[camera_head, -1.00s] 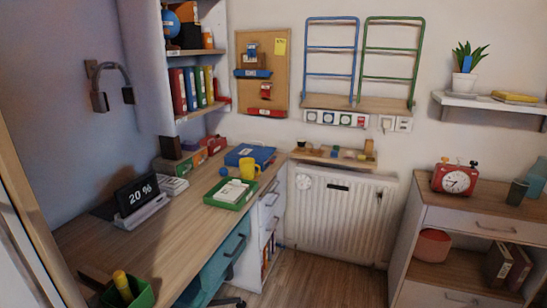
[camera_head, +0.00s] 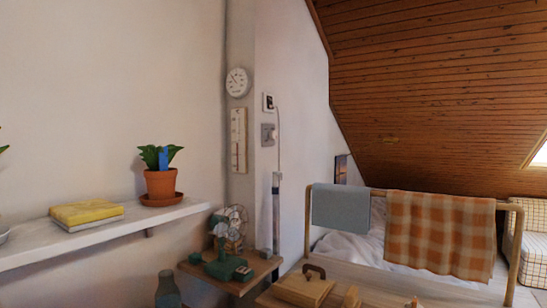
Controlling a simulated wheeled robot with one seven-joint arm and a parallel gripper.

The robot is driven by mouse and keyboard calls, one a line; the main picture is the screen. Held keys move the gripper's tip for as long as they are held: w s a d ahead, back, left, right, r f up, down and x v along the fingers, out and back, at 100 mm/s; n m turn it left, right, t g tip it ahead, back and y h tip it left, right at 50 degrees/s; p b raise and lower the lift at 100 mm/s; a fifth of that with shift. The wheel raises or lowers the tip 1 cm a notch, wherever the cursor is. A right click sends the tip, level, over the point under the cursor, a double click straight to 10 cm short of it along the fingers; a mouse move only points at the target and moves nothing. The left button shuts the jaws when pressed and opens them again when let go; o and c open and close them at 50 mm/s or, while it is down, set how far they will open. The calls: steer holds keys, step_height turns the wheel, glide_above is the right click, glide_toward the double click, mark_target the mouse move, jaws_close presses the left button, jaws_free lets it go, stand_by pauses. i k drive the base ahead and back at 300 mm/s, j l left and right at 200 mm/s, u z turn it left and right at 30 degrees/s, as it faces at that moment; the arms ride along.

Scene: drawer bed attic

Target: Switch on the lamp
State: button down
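I cannot make out a lamp for certain. A slim, pale upright object (camera_head: 276,195) stands in the corner behind the small wooden side table (camera_head: 264,266); I cannot tell whether it is a lamp. My gripper is not in view.
A white shelf (camera_head: 100,238) on the left holds a potted plant (camera_head: 160,185) and a yellow book (camera_head: 87,213). A fan (camera_head: 231,224) and green device (camera_head: 226,268) are by the side table. A bed rail with a checked cloth (camera_head: 440,232) stands right.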

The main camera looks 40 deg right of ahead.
mark_target(269, 99)
steer(key=i+j+z, duration=0.95)
steer(key=j+z, duration=0.2)
